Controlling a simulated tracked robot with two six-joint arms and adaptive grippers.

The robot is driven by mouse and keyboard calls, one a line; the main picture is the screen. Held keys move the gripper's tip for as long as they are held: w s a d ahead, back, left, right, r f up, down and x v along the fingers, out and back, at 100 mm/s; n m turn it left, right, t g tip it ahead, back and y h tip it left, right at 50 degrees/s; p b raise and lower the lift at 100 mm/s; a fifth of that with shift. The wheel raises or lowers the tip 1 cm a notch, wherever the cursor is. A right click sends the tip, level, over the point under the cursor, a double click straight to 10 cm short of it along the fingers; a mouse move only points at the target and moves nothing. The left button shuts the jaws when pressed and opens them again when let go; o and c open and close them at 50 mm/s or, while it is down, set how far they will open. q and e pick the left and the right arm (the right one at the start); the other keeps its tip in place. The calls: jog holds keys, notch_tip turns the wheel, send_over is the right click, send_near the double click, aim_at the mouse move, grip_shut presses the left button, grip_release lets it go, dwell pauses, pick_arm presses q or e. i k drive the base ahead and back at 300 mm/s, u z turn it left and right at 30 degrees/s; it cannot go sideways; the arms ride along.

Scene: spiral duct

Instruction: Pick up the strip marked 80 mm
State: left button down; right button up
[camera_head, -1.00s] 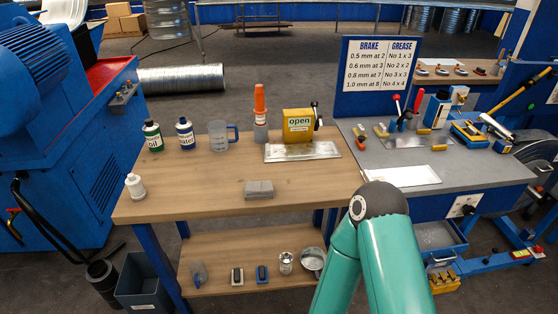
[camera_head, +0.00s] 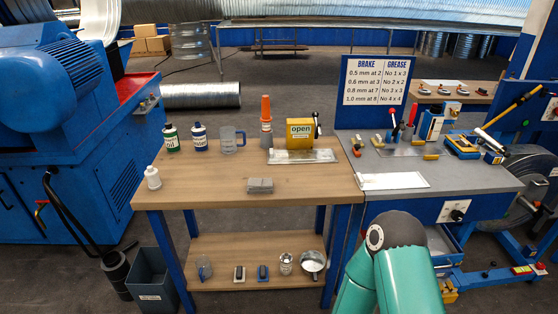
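I cannot make out a strip marked 80 mm; no such marking is legible here. A small grey stack or block (camera_head: 260,186) lies on the wooden bench (camera_head: 200,188). A flat shiny metal plate (camera_head: 286,158) lies behind it, under a yellow box marked "open" (camera_head: 300,130). A pale flat sheet (camera_head: 394,181) lies on the grey bench top (camera_head: 455,178) to the right. A teal link of my own arm rises from the bottom right of the picture. Neither of my grippers shows.
An oil bottle (camera_head: 171,138), a second dark bottle (camera_head: 199,137), a clear jug (camera_head: 230,140) and an orange-topped tube (camera_head: 266,120) stand along the wooden bench's back. A white bottle (camera_head: 152,178) stands at its left. A BRAKE/GREASE sign (camera_head: 376,92) stands behind the grey bench.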

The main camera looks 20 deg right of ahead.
aim_at(280, 155)
jog(key=z, duration=0.15)
jog(key=i, duration=0.9)
jog(key=u, duration=0.2)
jog(key=k, duration=0.8)
jog(key=z, duration=0.2)
jog(key=i, duration=0.75)
